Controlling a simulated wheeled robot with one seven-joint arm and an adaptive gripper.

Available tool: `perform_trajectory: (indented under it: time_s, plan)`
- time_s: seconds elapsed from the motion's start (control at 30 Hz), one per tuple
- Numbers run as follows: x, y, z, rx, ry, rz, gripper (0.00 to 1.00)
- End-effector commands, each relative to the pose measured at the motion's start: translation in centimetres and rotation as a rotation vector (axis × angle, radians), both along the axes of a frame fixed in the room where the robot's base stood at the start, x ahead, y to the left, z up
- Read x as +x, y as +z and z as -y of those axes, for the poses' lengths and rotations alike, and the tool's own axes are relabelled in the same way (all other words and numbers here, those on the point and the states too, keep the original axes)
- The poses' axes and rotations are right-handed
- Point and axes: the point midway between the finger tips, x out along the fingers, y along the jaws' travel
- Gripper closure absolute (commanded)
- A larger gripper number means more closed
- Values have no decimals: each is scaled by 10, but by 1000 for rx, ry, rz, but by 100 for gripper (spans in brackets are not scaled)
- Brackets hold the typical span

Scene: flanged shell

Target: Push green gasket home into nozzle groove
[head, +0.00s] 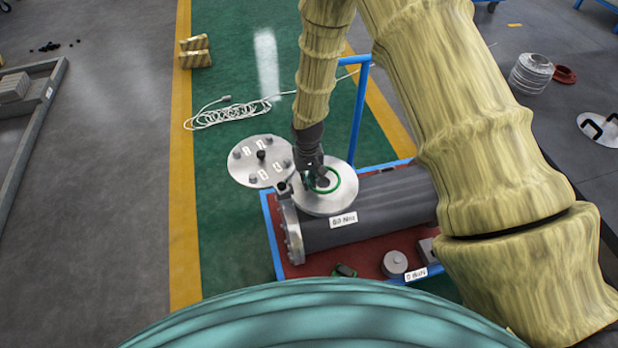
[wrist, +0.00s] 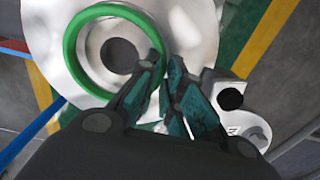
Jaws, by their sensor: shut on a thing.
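The green gasket (wrist: 72,38) is a ring lying over the pale metal nozzle flange (wrist: 45,75), around its dark centre bore (wrist: 119,55). In the wrist view my gripper (wrist: 165,75) is shut on the gasket's near right edge, with one finger on each side of the ring. In the head view the gasket (head: 334,187) shows as a green ring around the dark bore of the nozzle face (head: 340,202), partly hidden by my gripper (head: 318,180). The ring looks slightly off-centre to the bore. I cannot tell whether it sits in the groove.
A dark cylindrical shell (head: 385,208) lies on a red-topped cart with a blue frame (head: 358,115). A round cover plate (head: 245,160) with fittings is left of the nozzle. A grey weight (head: 395,263) stands at the cart's front. A white coiled cable (head: 235,115) lies on the green floor.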

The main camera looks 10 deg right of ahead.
Motion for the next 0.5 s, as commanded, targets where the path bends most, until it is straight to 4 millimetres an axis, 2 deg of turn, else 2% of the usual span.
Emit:
perform_trajectory:
  time_s: [0.5]
  plan:
    - [0, -10, 0, 0, 0, 1, 100]
